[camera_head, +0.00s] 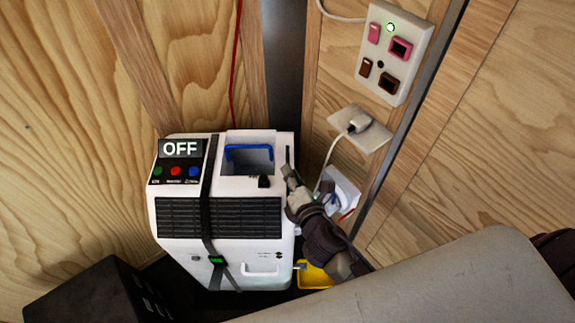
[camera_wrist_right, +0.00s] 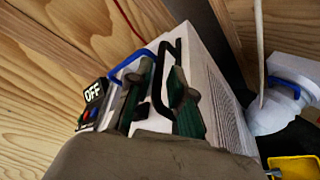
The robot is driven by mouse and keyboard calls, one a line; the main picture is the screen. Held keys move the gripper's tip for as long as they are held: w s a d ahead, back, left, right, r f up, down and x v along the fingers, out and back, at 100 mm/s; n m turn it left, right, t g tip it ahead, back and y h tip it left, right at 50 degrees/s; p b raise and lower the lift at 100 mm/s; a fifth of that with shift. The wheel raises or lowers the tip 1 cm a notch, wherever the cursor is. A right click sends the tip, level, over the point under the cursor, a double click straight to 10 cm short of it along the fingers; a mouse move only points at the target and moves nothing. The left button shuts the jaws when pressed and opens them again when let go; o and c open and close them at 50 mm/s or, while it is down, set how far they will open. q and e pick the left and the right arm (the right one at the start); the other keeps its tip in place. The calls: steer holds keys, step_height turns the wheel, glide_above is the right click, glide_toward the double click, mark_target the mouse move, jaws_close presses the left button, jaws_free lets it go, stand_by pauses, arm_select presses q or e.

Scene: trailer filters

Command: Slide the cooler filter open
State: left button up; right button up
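The white cooler (camera_head: 180,218) stands upright against the wooden wall, its display reading OFF. A blue handle (camera_head: 248,148) sits in a recess on its top and also shows in the right wrist view (camera_wrist_right: 128,62). A thin black handle (camera_head: 288,156) is at the top right edge; it shows as a bent loop in the right wrist view (camera_wrist_right: 162,75). My right gripper (camera_head: 290,178) is beside that edge. In the wrist view its green-padded fingers (camera_wrist_right: 168,105) are apart, with the black handle between or in front of them; contact is unclear. My left gripper is not visible.
A black strap (camera_head: 207,190) with a green buckle runs over the cooler. A black box (camera_head: 95,295) stands front left. A yellow container (camera_head: 314,276) is right of the cooler. A socket panel (camera_head: 397,50) and a plugged-in cable (camera_head: 358,123) are on the right wall.

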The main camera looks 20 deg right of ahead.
steer(key=shift+x, duration=1.55)
steer(key=shift+c, duration=0.2)
jaws_close()
